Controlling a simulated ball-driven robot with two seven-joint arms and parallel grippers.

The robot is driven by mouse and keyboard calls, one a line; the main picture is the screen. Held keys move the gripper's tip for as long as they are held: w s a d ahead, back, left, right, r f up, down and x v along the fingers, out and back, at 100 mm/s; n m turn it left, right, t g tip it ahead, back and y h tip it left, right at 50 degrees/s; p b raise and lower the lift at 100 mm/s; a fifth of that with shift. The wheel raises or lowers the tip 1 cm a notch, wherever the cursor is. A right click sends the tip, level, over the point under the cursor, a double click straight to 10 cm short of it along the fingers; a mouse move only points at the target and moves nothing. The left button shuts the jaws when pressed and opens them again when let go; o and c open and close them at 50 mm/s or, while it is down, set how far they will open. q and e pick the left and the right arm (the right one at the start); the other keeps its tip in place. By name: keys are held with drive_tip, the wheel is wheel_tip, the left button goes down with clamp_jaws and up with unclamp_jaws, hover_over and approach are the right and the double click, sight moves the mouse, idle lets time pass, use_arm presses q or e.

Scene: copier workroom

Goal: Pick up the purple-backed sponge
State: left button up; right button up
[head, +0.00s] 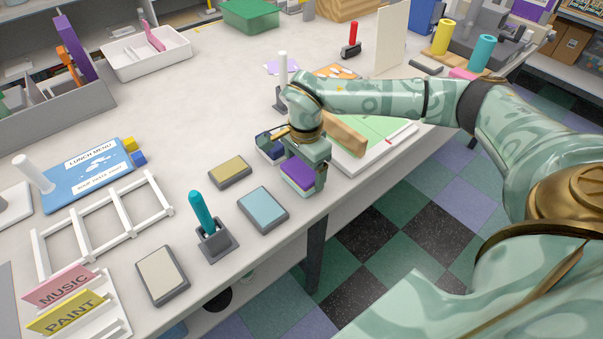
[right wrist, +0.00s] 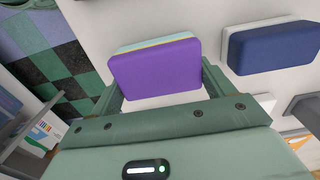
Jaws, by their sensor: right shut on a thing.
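The purple-backed sponge (head: 297,174) is near the front edge of the table, held in my right gripper (head: 304,178). In the right wrist view the sponge (right wrist: 157,72) sits between the two fingers of the gripper (right wrist: 158,85), its broad purple face towards the camera and thin teal and yellow layers along its top edge. The gripper is shut on it. I cannot tell whether the sponge touches the table. My left gripper is not in view.
A dark blue block (right wrist: 272,46) lies beside the sponge. Light blue (head: 263,208), yellow (head: 230,171) and cream (head: 162,274) pads and a teal-handled tool (head: 203,212) stand to the left. A green-topped board (head: 373,144) lies right of the gripper. The table's middle (head: 190,120) is clear.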

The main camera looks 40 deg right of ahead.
sight(304, 166)
drive_tip(key=shift+r, duration=0.1)
drive_tip(key=shift+r, duration=0.35)
wheel_tip(304, 166, up, 3)
drive_tip(key=shift+f+p, duration=0.15)
drive_tip(key=shift+p, duration=0.55)
drive_tip(key=s+r+p, duration=0.4)
drive_tip(key=s+r, duration=0.5)
drive_tip(key=s, duration=0.5)
drive_tip(key=w+a+r+n, duration=0.2)
drive_tip(key=a+n, duration=0.7)
drive_tip(key=n, duration=0.8)
drive_tip(key=shift+w, duration=0.45)
